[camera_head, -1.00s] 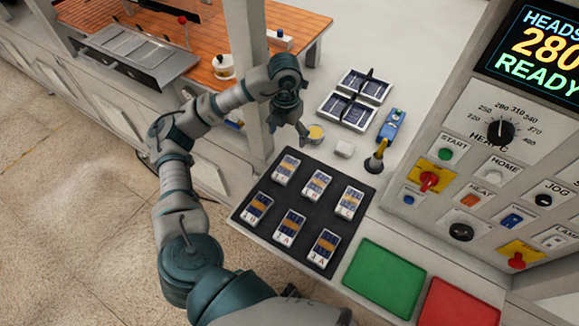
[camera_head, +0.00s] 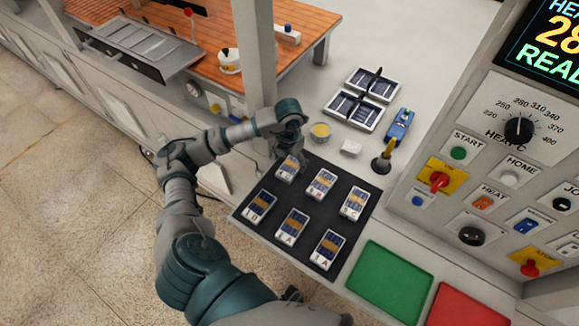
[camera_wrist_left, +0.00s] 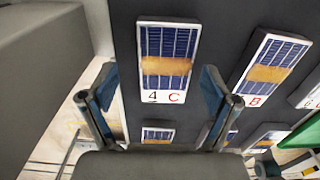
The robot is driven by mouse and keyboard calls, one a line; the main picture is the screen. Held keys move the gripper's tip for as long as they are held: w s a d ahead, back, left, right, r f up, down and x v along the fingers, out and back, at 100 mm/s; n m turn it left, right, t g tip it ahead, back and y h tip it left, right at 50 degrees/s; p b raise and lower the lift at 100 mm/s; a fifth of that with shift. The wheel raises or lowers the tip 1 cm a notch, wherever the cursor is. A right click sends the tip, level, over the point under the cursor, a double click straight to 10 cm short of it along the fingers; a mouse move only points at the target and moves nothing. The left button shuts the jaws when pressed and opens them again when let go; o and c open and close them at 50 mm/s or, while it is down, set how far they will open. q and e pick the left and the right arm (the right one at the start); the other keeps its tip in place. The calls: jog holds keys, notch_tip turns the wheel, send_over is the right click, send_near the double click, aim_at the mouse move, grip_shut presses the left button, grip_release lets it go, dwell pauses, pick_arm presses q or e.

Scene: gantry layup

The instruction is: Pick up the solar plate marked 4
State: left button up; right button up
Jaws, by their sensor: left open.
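The solar plate marked 4 (camera_wrist_left: 167,52) is a small white-edged plate with dark blue cells and an orange band. Its label "4 C" faces me in the left wrist view. In the head view it is the far-left plate (camera_head: 287,171) on the black mat (camera_head: 327,257). My left gripper (camera_head: 286,155) is just above its far end and partly hides it. In the left wrist view the open, empty fingers (camera_wrist_left: 158,82) straddle the line of the plate, one to each side, with the plate ahead of them. I cannot tell whether they touch it. My right gripper is not in view.
Several similar plates share the mat, including one marked B (camera_wrist_left: 262,72) to the right. A grey post (camera_head: 254,60) rises near my arm.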

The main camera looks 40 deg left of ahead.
pick_arm(q)
jog(key=shift+d+f, duration=0.15)
jog(key=shift+f, duration=0.4)
jog(key=shift+d, duration=0.25)
jog(key=shift+a+f, duration=0.1)
jog(key=shift+a, duration=0.05)
jog(key=c, duration=1.4)
